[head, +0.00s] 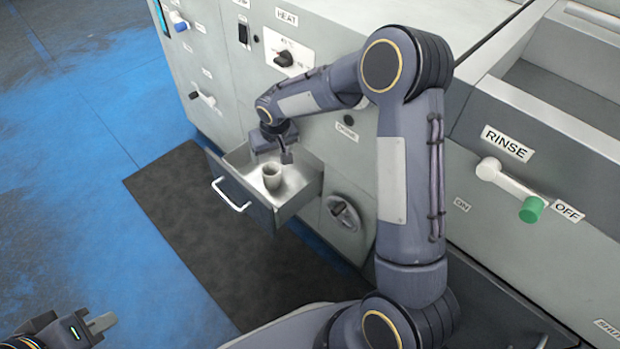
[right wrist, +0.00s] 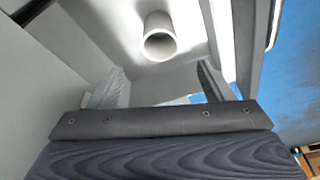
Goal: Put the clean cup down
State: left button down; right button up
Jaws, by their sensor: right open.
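A pale grey cup (head: 272,178) stands upright in the open drawer (head: 231,180) of the machine. It also shows in the right wrist view (right wrist: 159,22), where its open mouth is visible. My right gripper (head: 272,158) is over the drawer, just behind and above the cup. In the right wrist view, my right gripper (right wrist: 160,85) has its two fingers well apart with nothing between them, and the cup is beyond the fingertips, apart from them. My left gripper (head: 101,323) is low at the bottom left, far from the cup; its finger gap is not clear.
A round knob (head: 343,213) is right of the drawer. A rinse lever with a green tip (head: 531,209) is at the right. The dark floor mat (head: 195,230) is clear.

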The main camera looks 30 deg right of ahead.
jog(key=s+d+r+m+t+y, duration=0.1)
jog(key=s+d+r, duration=0.2)
jog(key=s+r, duration=0.45)
jog(key=s+d+r, duration=0.3)
jog(key=s+r, duration=0.3)
jog(key=s, duration=0.3)
jog(key=s+a+r+t+y, duration=0.1)
jog(key=s+a+y, duration=0.1)
jog(key=s, duration=1.4)
jog(key=shift+s+a+m+y, duration=0.15)
jog(key=shift+a+m+y, duration=0.05)
jog(key=shift+m+y, duration=0.1)
notch_tip(320, 180, up, 32)
jog(key=p, duration=3.2)
jog(key=shift+c, duration=0.3)
